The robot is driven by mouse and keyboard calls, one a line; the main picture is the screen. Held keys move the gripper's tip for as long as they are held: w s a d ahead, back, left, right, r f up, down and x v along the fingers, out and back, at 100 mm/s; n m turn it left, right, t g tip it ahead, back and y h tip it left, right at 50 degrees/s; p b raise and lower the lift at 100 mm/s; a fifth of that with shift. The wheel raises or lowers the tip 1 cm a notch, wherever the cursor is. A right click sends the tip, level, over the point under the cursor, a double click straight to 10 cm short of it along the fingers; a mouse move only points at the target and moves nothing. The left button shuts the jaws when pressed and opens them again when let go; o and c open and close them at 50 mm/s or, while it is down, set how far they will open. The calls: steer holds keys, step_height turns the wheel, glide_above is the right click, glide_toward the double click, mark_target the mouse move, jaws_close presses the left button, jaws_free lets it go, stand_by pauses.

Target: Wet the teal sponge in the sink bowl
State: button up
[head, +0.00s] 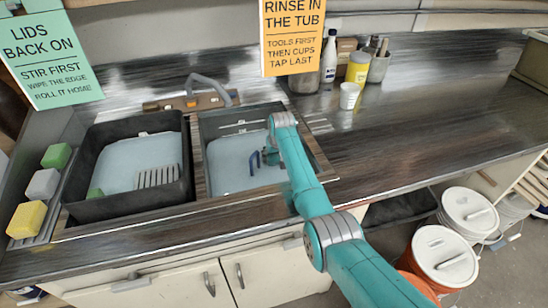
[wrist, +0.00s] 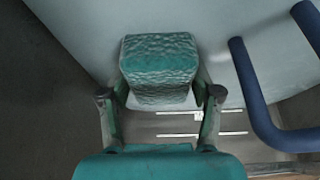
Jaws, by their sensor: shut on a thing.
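My gripper (wrist: 160,96) is shut on the teal sponge (wrist: 158,60), one finger on each side of it. In the head view my gripper (head: 270,157) is down in the right sink bowl (head: 228,175), and my arm hides the sponge there. Behind the sponge in the wrist view is a flat pale blue-grey surface that looks like water. I cannot tell whether the sponge touches it. A dark blue looped handle (wrist: 255,105) stands to the right of the sponge, apart from it.
A black tub (head: 122,205) with pale liquid, a slotted grey piece and a green piece stands left. Green (head: 56,156), grey (head: 43,184) and yellow (head: 27,219) blocks line the left edge. The tap (head: 210,88) is behind. Bottles and cups stand back right; the right counter is clear.

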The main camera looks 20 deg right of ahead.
step_height(320, 180, up, 14)
stand_by(1.2)
stand_by(0.8)
step_height(320, 180, up, 8)
steer(key=shift+f, duration=0.25)
stand_by(0.4)
